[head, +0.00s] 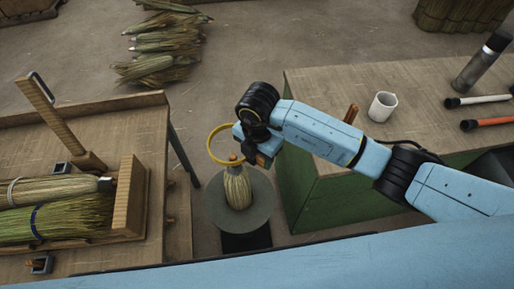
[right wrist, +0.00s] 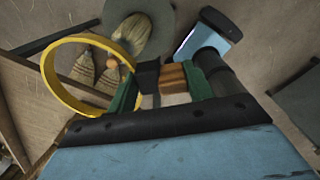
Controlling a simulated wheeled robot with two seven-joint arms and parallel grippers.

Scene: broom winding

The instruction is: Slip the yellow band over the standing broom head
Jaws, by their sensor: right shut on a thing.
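The yellow band (head: 209,143) is a stiff round ring. My right gripper (head: 258,153) is shut on it at its right side, and the ring sticks out to the left. The broom head (head: 238,190) stands upright on a round grey disc (head: 259,209), its brown top just below the ring in the head view. The ring appears above and slightly left of it, apart from the bristles. In the right wrist view the band (right wrist: 48,80) reaches out left of the jaws (right wrist: 158,82), with straw bundles seen through and beyond it. My left gripper is out of view.
A left bench (head: 122,125) holds tied straw bundles (head: 60,216) and an upright wooden lever (head: 55,118). A right table (head: 320,90) carries a white mug (head: 382,106), a dark flask (head: 480,62) and handles.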

